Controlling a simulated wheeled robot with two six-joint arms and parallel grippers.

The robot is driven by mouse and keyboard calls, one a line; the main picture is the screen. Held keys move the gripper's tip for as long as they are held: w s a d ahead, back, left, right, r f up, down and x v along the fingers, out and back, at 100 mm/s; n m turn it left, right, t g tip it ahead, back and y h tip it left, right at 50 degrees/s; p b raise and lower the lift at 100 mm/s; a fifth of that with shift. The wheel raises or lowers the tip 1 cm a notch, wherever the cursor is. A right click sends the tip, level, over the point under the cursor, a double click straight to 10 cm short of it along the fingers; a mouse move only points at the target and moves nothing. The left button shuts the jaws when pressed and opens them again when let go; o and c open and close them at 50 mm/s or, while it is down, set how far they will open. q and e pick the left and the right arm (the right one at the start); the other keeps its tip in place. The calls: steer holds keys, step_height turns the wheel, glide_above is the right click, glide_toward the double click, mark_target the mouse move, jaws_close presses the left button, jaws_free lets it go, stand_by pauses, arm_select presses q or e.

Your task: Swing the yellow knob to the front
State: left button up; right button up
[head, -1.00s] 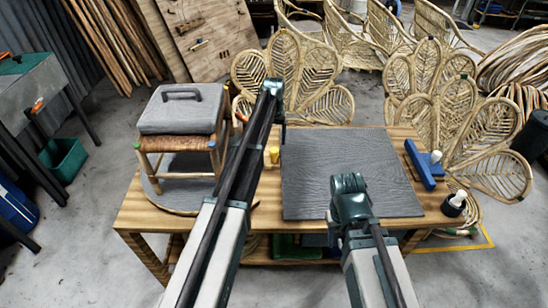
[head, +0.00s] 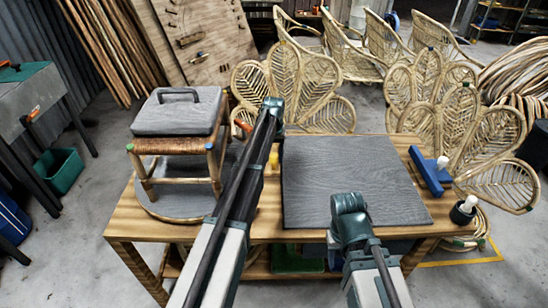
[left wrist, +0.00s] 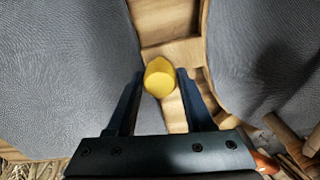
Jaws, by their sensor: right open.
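The yellow knob (head: 274,158) stands on the wooden table in the narrow gap between the round grey mat and the grey board. In the left wrist view the yellow knob (left wrist: 160,77) sits between the tips of my left gripper (left wrist: 160,80). Those two dark fingers are apart, one on each side of it, with small gaps showing. In the head view the left gripper hangs at the far end of its arm, just behind the knob. My right gripper (head: 350,218) is over the front of the grey board, empty; its fingers are hard to make out.
A stool with a grey cushion (head: 180,110) stands on the round grey mat (head: 160,207) at the left. The grey board (head: 330,170) covers the table's middle right. A blue tool (head: 428,172) and a dark pot (head: 462,211) stand at the right end.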

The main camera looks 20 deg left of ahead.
arm_select(q)
jaws_close()
stand_by(1.1)
